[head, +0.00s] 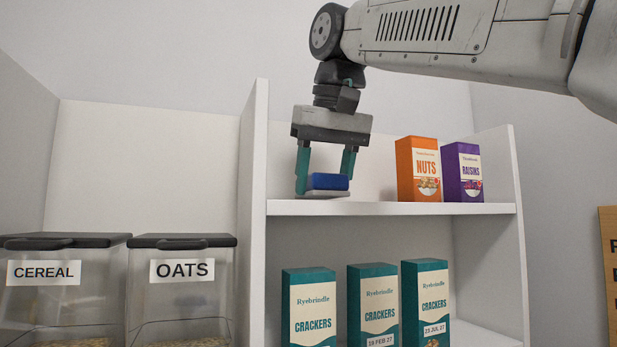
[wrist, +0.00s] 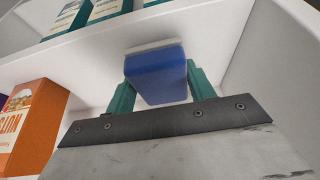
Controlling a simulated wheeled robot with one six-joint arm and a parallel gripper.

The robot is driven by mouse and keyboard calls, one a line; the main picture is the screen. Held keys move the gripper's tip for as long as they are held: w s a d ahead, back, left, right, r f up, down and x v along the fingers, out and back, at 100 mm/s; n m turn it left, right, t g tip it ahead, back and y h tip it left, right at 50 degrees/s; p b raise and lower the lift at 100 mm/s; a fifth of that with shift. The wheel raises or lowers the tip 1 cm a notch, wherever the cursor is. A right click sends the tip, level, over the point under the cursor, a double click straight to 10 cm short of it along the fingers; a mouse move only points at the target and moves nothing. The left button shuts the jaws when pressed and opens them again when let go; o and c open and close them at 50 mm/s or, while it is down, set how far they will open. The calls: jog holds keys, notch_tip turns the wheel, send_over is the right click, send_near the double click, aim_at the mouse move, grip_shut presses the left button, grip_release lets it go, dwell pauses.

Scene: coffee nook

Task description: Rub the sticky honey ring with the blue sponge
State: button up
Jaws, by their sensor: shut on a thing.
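The blue sponge (head: 328,181) has a pale grey layer underneath and is between the two teal fingers of my gripper (head: 324,176). My gripper points down and is shut on it, at the left end of the upper shelf (head: 400,208). The sponge (wrist: 157,78) also shows between the fingers in the wrist view. Its pale underside is at or just above the shelf surface; I cannot tell if it touches. I cannot make out the honey ring in either view.
An orange nuts box (head: 418,169) and a purple raisins box (head: 462,172) stand to the right on the same shelf. The shelf's left side panel (head: 254,160) is close to my gripper. Several crackers boxes (head: 309,307) stand below. Cereal (head: 60,300) and oats (head: 180,300) containers are at left.

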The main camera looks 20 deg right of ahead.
aim_at(343, 179)
jog(key=shift+d+f, duration=0.15)
jog(key=shift+d, duration=1.45)
jog(key=shift+r, duration=3)
jog(key=shift+r, duration=1.5)
